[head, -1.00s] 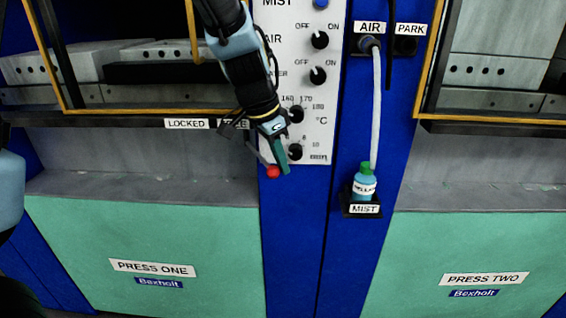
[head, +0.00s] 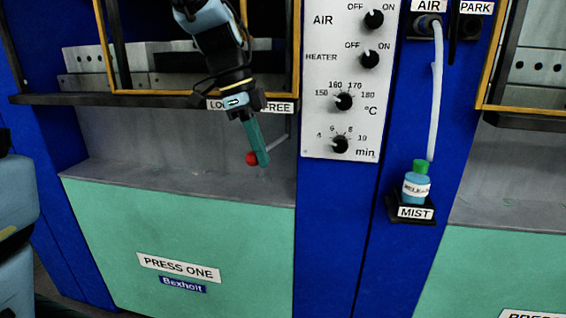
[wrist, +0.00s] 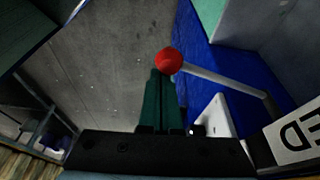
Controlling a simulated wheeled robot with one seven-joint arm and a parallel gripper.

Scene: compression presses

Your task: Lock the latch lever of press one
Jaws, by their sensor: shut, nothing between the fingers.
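The latch lever of press one is a thin grey rod (head: 279,144) with a red ball knob (head: 252,158). In the wrist view the red knob (wrist: 169,61) is at the fingertips (wrist: 160,73), with the rod running right. Contact cannot be told for certain.
A dark ledge (head: 150,100) runs above the lever. A control panel (head: 318,125) with several knobs stands to the right, then a mist bottle (head: 416,188) with a hose (head: 437,95). The grey recess (head: 150,150) left of the lever is clear.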

